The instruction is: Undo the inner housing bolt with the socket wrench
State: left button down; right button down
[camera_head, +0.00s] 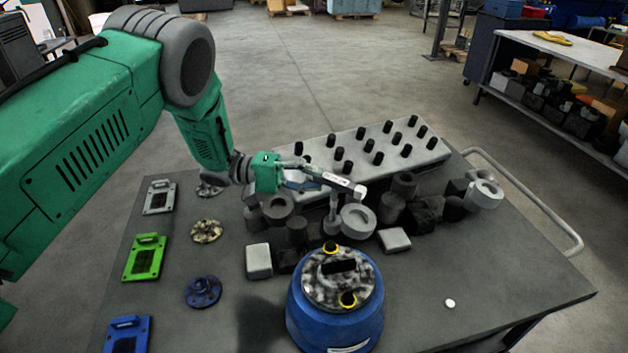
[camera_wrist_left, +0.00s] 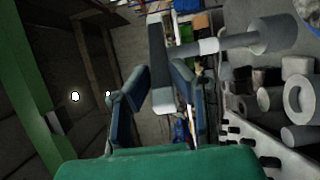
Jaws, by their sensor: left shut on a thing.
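My left gripper (camera_head: 305,179) is shut on the grey handle of the socket wrench (camera_head: 345,186). The handle lies roughly level and its socket end points down. In the left wrist view, the fingers (camera_wrist_left: 160,90) stand either side of the handle, and the shaft and socket (camera_wrist_left: 272,34) reach to the right. The blue housing (camera_head: 312,318) stands at the table's front, with a mottled grey top.
Behind the housing stand grey and dark cylinders (camera_head: 358,220) and blocks (camera_head: 258,261). A grey block with several black pegs (camera_head: 368,145) lies farther back. Coloured plates (camera_head: 145,258) and small round parts (camera_head: 203,291) lie at left. The table's front right is mostly clear.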

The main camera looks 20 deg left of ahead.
pick_arm(q)
notch_tip(320, 180, up, 3)
dwell(0.3)
jog(key=s+d, duration=0.2)
jog(key=s, duration=0.4)
jog(key=shift+s+d, duration=0.25)
jog(key=shift+s, duration=0.05)
